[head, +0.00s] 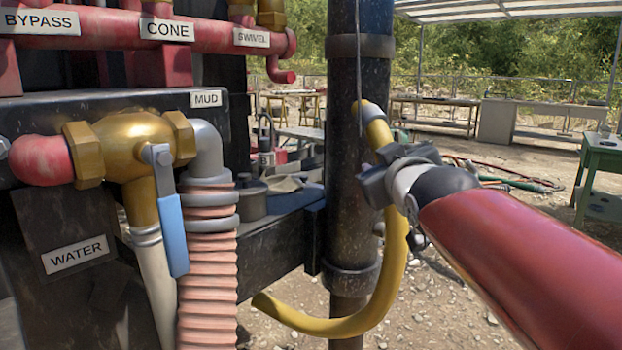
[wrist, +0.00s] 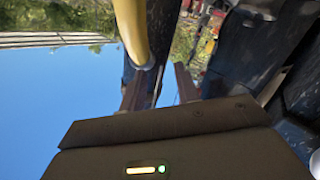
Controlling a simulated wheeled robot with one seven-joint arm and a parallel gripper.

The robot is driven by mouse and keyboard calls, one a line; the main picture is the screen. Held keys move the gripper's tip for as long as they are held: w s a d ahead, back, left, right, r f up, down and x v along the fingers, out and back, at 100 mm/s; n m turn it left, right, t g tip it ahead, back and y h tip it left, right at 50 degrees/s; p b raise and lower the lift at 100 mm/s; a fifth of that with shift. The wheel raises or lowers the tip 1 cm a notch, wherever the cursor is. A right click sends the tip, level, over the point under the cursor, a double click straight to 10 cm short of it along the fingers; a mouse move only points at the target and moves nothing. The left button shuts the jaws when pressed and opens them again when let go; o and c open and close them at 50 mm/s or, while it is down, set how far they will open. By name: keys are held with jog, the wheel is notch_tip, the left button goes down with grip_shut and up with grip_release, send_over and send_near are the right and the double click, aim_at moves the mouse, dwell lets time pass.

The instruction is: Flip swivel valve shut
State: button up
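The SWIVEL label (head: 251,37) is on the right end of the red manifold (head: 215,36) in the head view. A brass valve body (head: 271,14) stands above that end, cut off by the top edge; its handle is out of view, so I cannot tell its position. My gripper (head: 372,185) is in front of the dark post, lower and to the right of the label, apart from the valve. In the wrist view, its two brown fingers (wrist: 158,88) stand apart with nothing held between them.
A yellow hose (head: 398,250) hangs close behind my gripper, and shows in the wrist view (wrist: 131,28). The dark post (head: 350,230) stands right of the manifold. A brass valve with a blue handle (head: 171,235) and a ribbed hose (head: 208,285) are at left. Worktables stand far behind.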

jog(key=s+d+f+m+g, duration=0.1)
jog(key=s+f+m+g, duration=0.1)
jog(key=s+f, duration=0.6)
jog(key=s+d+f+m+g+h, duration=0.1)
jog(key=s+f+m+g, duration=0.1)
jog(key=s+f+g, duration=0.3)
jog(key=s+d+f+m+g, duration=0.1)
jog(key=s+f+g, duration=0.3)
jog(key=s+f, duration=0.6)
notch_tip(320, 180, down, 5)
jog(key=shift+s+d+f+m+p, duration=0.1)
jog(key=shift+s+d+m+p, duration=0.2)
jog(key=shift+s+m+p, duration=0.15)
jog(key=shift+w+a, duration=0.1)
